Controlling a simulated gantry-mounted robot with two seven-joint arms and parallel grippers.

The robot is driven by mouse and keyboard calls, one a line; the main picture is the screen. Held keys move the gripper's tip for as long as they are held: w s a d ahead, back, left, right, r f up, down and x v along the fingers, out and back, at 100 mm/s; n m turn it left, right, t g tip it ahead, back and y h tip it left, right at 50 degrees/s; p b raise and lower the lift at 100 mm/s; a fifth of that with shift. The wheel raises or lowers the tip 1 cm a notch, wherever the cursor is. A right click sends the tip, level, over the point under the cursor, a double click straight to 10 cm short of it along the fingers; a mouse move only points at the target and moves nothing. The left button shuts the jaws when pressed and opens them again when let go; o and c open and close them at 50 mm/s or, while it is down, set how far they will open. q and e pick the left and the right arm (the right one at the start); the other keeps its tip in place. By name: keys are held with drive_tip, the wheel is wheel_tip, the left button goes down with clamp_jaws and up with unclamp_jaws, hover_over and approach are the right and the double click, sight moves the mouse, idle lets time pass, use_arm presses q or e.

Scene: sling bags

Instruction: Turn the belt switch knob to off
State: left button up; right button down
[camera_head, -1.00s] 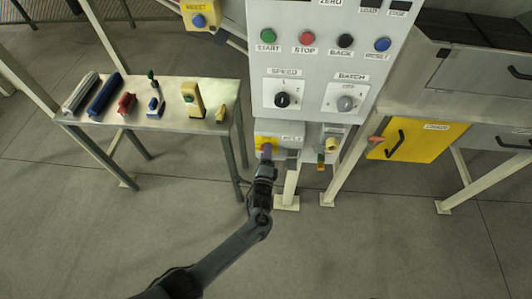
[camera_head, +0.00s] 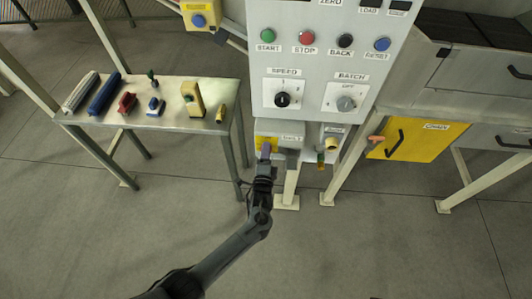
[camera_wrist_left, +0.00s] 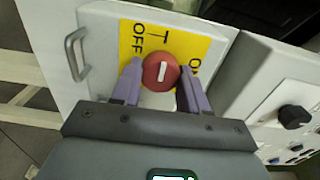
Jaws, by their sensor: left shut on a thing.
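The belt switch knob (camera_wrist_left: 161,72) is round and red with a white bar. It sits on a yellow plate (camera_wrist_left: 128,42) marked OFF and ON. In the left wrist view the bar stands nearly upright, its upper end toward a dark line between the two words. My left gripper (camera_wrist_left: 154,90) has its purple fingers on both sides of the knob, shut on it. In the head view the left gripper (camera_head: 266,150) is at the small box (camera_head: 290,140) below the main panel and covers the knob. My right gripper is not in view.
The control panel (camera_head: 320,62) with buttons and two dials stands above. A metal table (camera_head: 172,122) with several small items is to the left. The floor (camera_head: 350,250) in front is open.

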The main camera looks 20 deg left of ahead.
use_arm(q)
drive_tip(key=o, duration=1.1)
drive_tip(key=shift+c, duration=0.2)
drive_tip(key=p+v, duration=0.2)
drive_tip(key=v, duration=0.8)
drive_tip(key=shift+s, duration=0.35)
drive_tip(key=shift+d, duration=0.1)
